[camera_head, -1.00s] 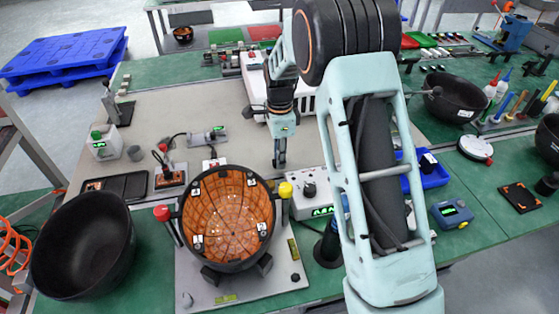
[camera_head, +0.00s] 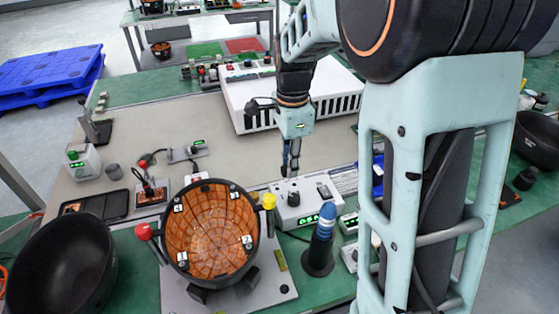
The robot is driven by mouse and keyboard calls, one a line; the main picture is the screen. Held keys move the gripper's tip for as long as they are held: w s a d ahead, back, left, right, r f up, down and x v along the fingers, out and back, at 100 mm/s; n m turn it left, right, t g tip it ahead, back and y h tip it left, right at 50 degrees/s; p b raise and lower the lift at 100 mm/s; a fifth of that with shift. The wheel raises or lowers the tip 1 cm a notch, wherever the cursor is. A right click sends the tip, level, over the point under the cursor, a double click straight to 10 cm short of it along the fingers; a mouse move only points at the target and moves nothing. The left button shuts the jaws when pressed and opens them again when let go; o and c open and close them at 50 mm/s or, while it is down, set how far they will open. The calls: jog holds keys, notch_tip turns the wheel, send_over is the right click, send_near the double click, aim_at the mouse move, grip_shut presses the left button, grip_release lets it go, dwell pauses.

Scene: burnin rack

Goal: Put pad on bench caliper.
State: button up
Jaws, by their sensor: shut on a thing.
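My gripper (camera_head: 290,168) points down with its fingers close together, over the back edge of the white control box with a green display. The pad is not clear to make out; anything between the fingertips is too small to tell. A flat grey gauge with a small green display (camera_head: 187,152) lies on the beige mat, left of my gripper and well apart from it; it looks like the bench caliper. An orange-lined black bowl (camera_head: 208,243) with numbered white tags stands on a grey plate in front, left of my gripper.
The white control box (camera_head: 295,213) is just below my gripper. A blue-tipped dark post (camera_head: 322,245) stands to its right. A large white vented case (camera_head: 290,92) is behind. An empty black bowl (camera_head: 62,262) is at front left. The mat's middle (camera_head: 235,140) is clear.

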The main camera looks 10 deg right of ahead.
jog(key=shift+s+d+r, duration=0.25)
jog(key=shift+s+d, duration=0.05)
jog(key=shift+s, duration=0.15)
jog(key=shift+s+d+r, duration=0.25)
jog(key=shift+s, duration=0.15)
